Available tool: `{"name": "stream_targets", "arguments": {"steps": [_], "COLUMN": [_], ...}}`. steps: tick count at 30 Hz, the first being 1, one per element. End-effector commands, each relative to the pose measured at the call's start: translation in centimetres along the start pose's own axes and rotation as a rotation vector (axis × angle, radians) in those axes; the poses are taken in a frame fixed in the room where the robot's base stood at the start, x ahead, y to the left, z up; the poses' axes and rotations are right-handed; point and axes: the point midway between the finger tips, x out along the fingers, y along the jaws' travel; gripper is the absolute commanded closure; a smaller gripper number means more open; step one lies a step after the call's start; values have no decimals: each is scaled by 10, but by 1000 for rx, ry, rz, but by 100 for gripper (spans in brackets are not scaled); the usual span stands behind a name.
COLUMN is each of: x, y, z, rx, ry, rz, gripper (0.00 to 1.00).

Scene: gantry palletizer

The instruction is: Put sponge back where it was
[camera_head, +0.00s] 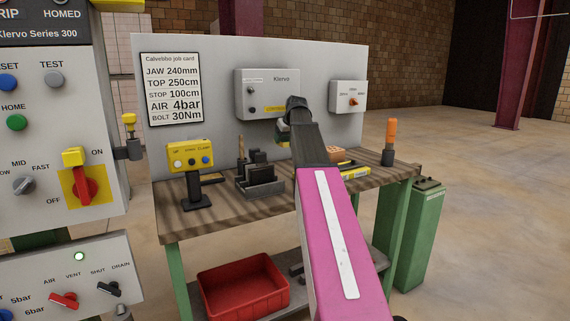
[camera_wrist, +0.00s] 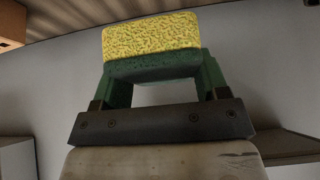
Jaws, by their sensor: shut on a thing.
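The sponge (camera_wrist: 152,45), a block with a yellow face and a dark green layer, is held between the green fingers of my gripper (camera_wrist: 155,72) in the wrist view. My gripper is shut on it. In the head view my gripper (camera_head: 283,130) is over the workbench (camera_head: 228,203), in front of the grey back panel (camera_head: 221,100). My arm hides most of the gripper and sponge there. The sponge appears held clear of the bench top. I cannot tell which spot it came from.
On the bench stand a yellow button box (camera_head: 190,155), a dark holder (camera_head: 260,180) and an orange-handled tool (camera_head: 391,135). A red crate (camera_head: 243,285) sits below.

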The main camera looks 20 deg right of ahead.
Motion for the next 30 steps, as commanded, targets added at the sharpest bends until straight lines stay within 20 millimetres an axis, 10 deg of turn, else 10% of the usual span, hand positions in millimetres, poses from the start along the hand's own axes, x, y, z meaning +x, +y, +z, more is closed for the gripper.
{"name": "stream_targets", "arguments": {"steps": [30], "x": [96], "y": [0], "z": [62], "rx": [0], "ry": [-2], "rz": [0], "gripper": [51]}}
